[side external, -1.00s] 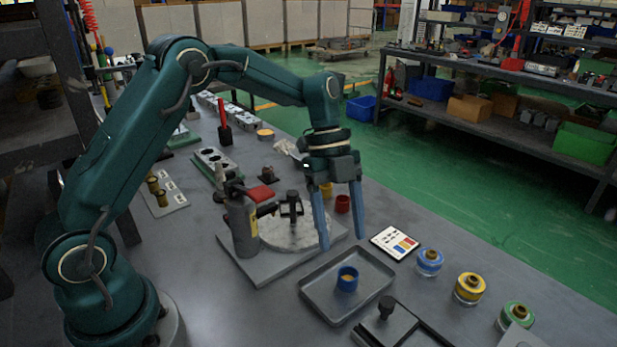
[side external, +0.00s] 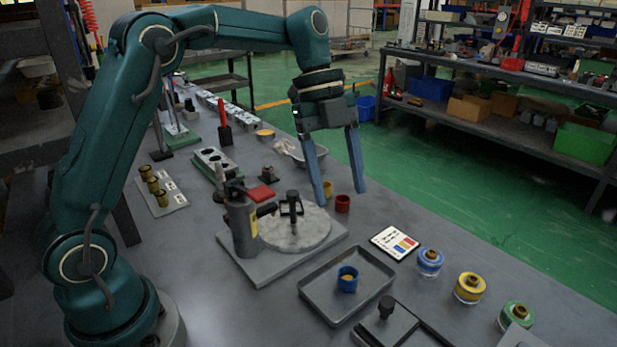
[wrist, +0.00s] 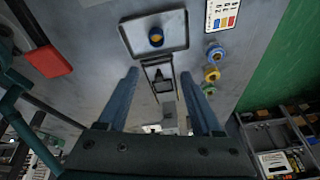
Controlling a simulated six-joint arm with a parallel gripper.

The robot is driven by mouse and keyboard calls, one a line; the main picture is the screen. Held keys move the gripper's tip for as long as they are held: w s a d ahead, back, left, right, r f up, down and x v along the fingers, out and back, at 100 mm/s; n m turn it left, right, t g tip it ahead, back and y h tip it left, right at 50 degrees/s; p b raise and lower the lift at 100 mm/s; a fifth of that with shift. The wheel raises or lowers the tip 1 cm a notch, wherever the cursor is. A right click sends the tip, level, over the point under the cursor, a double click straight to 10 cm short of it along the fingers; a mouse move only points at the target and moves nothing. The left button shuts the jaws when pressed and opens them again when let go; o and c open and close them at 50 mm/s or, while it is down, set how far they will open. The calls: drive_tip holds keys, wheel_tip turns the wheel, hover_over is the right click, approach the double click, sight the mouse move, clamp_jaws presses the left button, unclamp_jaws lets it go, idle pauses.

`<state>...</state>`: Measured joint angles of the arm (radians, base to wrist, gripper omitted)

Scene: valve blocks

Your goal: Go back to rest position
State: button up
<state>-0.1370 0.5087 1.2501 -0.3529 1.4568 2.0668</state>
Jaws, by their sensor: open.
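My gripper (side external: 339,200) is open and empty, with its two blue fingers apart, raised above the bench behind the round plate. In the wrist view my gripper (wrist: 166,78) shows nothing between the fingertips except the bench and a dark fixture beyond. A blue cup (side external: 347,279) stands in the grey tray (side external: 318,303); both also show in the wrist view, the cup (wrist: 156,38) and the tray (wrist: 128,42). A red cup (side external: 343,204) and a yellow cup (side external: 327,190) stand on the bench near the fingers, apart from them as far as I can tell.
A round plate (side external: 312,229) with a black-handled post and a grey clamp with a red lever (side external: 261,193) stands mid-bench. A colour card (side external: 396,242) and blue, yellow and green-topped jars (side external: 430,262) (side external: 470,288) (side external: 515,317) line the right side. Air above the bench is clear.

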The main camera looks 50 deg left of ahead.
drive_tip(key=s+r+n+t+y, duration=0.2)
drive_tip(key=s+r+n+t, duration=0.35)
drive_tip(key=s, duration=0.55)
drive_tip(key=s+a+f+n+y, duration=0.2)
drive_tip(key=s+f+n, duration=0.4)
drive_tip(key=n, duration=0.9)
drive_tip(key=shift+a, duration=0.35)
